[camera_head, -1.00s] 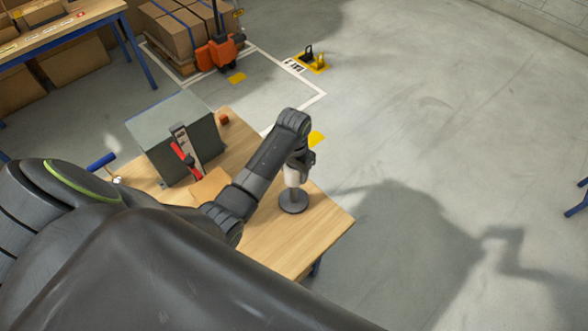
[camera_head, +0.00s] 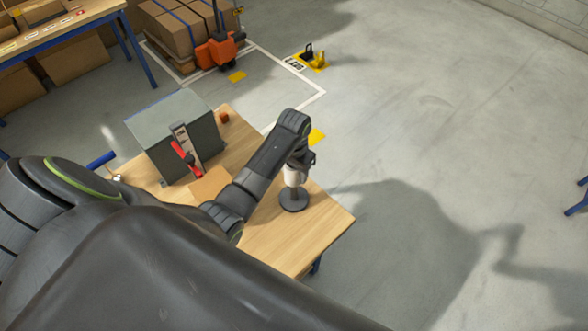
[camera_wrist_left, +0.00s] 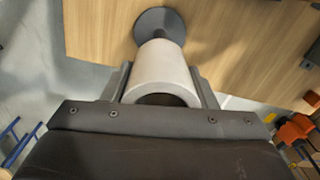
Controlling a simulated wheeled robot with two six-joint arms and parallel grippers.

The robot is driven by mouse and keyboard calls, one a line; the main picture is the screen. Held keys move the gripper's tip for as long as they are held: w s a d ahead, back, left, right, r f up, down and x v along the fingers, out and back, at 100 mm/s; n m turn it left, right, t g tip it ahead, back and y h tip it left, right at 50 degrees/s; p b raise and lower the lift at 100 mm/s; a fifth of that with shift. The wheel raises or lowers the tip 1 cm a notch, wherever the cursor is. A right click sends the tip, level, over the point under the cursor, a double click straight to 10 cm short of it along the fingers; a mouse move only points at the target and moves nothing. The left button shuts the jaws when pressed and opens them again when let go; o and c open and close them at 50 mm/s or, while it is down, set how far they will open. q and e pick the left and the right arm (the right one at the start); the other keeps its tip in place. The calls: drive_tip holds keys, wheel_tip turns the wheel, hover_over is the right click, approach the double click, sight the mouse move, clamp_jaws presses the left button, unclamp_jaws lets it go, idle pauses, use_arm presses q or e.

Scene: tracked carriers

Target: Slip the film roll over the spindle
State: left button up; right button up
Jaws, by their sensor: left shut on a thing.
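The white film roll (camera_head: 295,178) hangs upright in my left gripper (camera_head: 299,168), whose fingers close on its two sides. In the left wrist view the roll (camera_wrist_left: 163,70) sits between the fingers of the gripper (camera_wrist_left: 164,85), with its dark core opening facing the camera. The spindle (camera_head: 294,201) has a dark round base on the wooden table, and a short length of its post shows below the roll. Its base also shows in the left wrist view (camera_wrist_left: 160,20), beyond the roll. Whether the post's top is inside the core is hidden. My right gripper is not in view.
A grey box-like unit (camera_head: 165,128) with a red lever (camera_head: 185,156) stands on the wooden table (camera_head: 300,238), left of my forearm. A flat tan piece (camera_head: 211,183) and a small orange block (camera_head: 223,117) lie near it. The table's right end is clear.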

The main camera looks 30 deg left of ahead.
use_arm(q)
drive_tip(key=shift+f, duration=0.2)
drive_tip(key=shift+f, duration=0.4)
drive_tip(key=shift+f, duration=0.1)
drive_tip(key=shift+f, duration=0.2)
drive_tip(key=shift+f+b, duration=0.6)
drive_tip(key=shift+f, duration=0.2)
drive_tip(key=shift+f, duration=0.3)
idle(0.4)
drive_tip(key=shift+f+b, duration=0.75)
drive_tip(key=shift+f, duration=0.35)
